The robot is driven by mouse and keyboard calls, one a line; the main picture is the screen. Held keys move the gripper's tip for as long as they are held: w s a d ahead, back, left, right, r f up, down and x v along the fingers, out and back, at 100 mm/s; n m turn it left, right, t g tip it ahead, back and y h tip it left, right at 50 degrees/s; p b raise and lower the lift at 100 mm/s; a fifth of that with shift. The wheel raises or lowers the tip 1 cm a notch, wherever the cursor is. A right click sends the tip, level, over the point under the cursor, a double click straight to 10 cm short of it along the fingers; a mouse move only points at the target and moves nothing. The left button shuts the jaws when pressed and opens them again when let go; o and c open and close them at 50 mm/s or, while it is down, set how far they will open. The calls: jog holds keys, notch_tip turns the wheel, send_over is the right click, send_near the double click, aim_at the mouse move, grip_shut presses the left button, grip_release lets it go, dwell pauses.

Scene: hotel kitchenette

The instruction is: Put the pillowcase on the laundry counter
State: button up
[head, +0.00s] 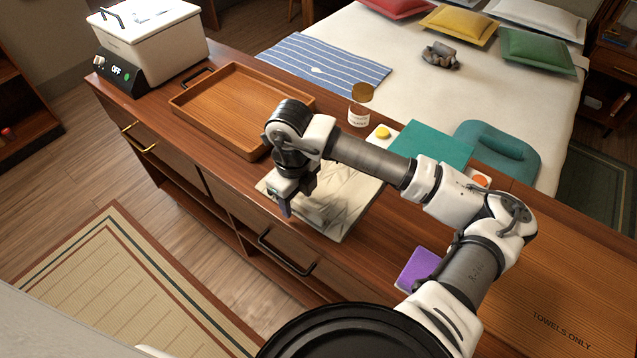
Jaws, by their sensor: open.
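A flat cream cloth with faint grey lines (345,212) lies on the wooden counter (225,172) near its front edge; it looks like the pillowcase, though I see no label on it. My gripper (287,208) is open and points down over the left part of this cloth. My wrist and forearm hide part of its far side. I cannot tell whether the fingertips touch the cloth. No cloth shows between the fingers.
A wooden tray (190,105) and a white appliance marked OFF (150,45) stand left. The right-hand surface reads TOWELS ONLY (565,330). A bed (400,85) stands behind.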

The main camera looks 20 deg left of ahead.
jog(key=c, duration=1.1)
grip_shut()
jog(key=shift+r, duration=0.1)
